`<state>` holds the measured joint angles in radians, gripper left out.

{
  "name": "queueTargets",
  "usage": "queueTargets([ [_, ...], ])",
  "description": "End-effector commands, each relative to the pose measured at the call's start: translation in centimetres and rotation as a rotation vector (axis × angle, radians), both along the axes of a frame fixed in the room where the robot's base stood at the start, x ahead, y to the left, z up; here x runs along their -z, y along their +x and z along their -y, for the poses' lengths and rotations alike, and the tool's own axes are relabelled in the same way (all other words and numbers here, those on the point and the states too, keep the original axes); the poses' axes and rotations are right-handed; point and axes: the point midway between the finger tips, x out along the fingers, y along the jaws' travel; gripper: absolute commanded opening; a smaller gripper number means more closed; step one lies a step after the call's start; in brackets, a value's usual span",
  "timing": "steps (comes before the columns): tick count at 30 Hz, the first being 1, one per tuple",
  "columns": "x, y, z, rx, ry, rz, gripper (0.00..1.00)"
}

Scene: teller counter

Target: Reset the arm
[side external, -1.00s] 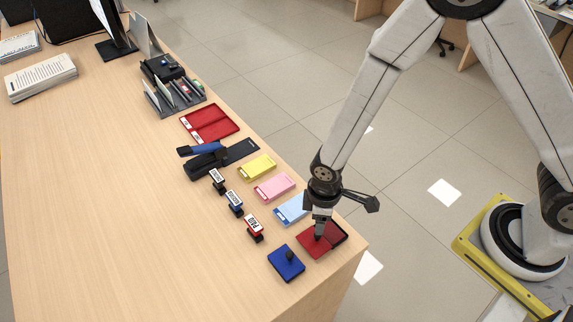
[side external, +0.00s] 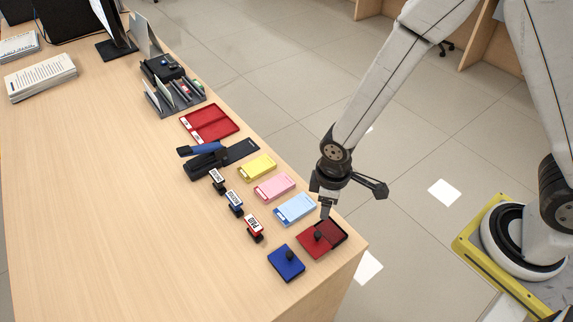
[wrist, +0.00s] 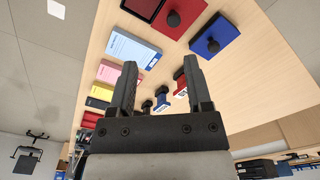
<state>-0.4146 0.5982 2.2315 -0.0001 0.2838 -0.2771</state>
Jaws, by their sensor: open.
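My gripper (side external: 327,205) is open and empty. It hangs above the counter's near right corner, just above and behind the red ink pad (side external: 313,244), apart from it. In the wrist view my gripper's two fingers (wrist: 160,85) stand apart with nothing between them. The red pad's lid has a dark round knob, and its dark red pad part shows beside the lid. The red pad also shows at the top of the wrist view (wrist: 187,10).
A blue ink pad (side external: 284,265) sits nearby. Light blue (side external: 295,209), pink (side external: 274,186) and yellow (side external: 257,167) pads line the edge. Three stamps (side external: 235,205), a stapler (side external: 205,163), a red tray (side external: 212,122) and an organizer (side external: 178,97) stand further back.

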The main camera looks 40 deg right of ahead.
Motion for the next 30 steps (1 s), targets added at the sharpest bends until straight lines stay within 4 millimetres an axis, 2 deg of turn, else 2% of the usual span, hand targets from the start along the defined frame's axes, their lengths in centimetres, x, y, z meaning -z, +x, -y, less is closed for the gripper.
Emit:
queueTargets([
  [8, -5.1, 0.5, 4.9, 0.233, 0.03, 0.067, 0.64],
  [18, -10.3, -1.3, 11.0, 0.537, 0.063, 0.152, 0.64],
  [24, -11.9, -2.5, 13.1, 0.654, 0.075, 0.185, 0.64],
  [30, -12.3, -3.0, 13.7, 0.691, 0.078, 0.193, 0.64],
])
